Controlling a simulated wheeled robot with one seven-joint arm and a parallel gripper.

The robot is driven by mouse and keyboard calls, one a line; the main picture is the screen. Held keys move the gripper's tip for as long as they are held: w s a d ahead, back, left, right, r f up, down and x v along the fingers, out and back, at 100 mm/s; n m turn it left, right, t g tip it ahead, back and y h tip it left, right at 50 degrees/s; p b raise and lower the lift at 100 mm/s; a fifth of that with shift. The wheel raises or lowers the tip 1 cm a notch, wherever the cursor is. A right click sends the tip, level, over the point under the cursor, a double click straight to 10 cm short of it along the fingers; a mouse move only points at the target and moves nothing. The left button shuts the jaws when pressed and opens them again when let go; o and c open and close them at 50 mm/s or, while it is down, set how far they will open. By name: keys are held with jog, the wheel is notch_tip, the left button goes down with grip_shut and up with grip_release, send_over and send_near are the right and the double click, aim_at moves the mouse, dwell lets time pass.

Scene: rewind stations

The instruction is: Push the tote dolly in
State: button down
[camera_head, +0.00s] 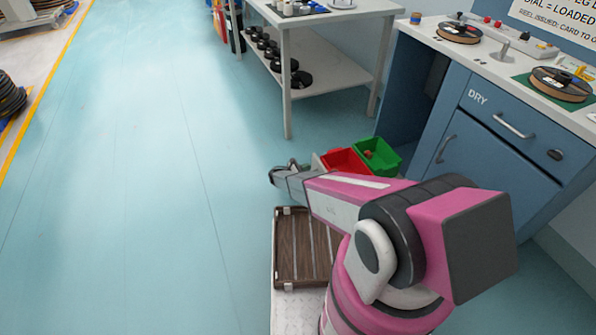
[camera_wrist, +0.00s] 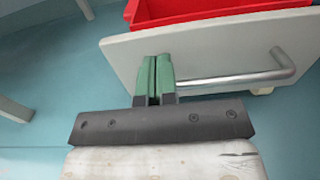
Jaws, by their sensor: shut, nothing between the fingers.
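The tote dolly has a pale front panel (camera_wrist: 205,50) with a grey bar handle (camera_wrist: 245,80) across it. A red tote (camera_head: 345,162) and a green tote (camera_head: 381,156) sit on it, beside the blue cabinet; the red tote (camera_wrist: 200,10) also shows in the wrist view. My gripper (camera_wrist: 155,70) has its green fingers shut and empty. They are close in front of the panel, at the left part of the handle and overlapping it; I cannot tell whether they touch. In the head view my arm hides part of the dolly and the fingertips.
A blue cabinet (camera_head: 495,135) marked DRY, with bar handles, stands at the right, with reels on its top. A pale shelf table (camera_head: 330,75) with black reels stands behind the dolly. The floor (camera_head: 140,200) at the left is clear.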

aim_at(318, 163)
jog(key=shift+x, duration=2.45)
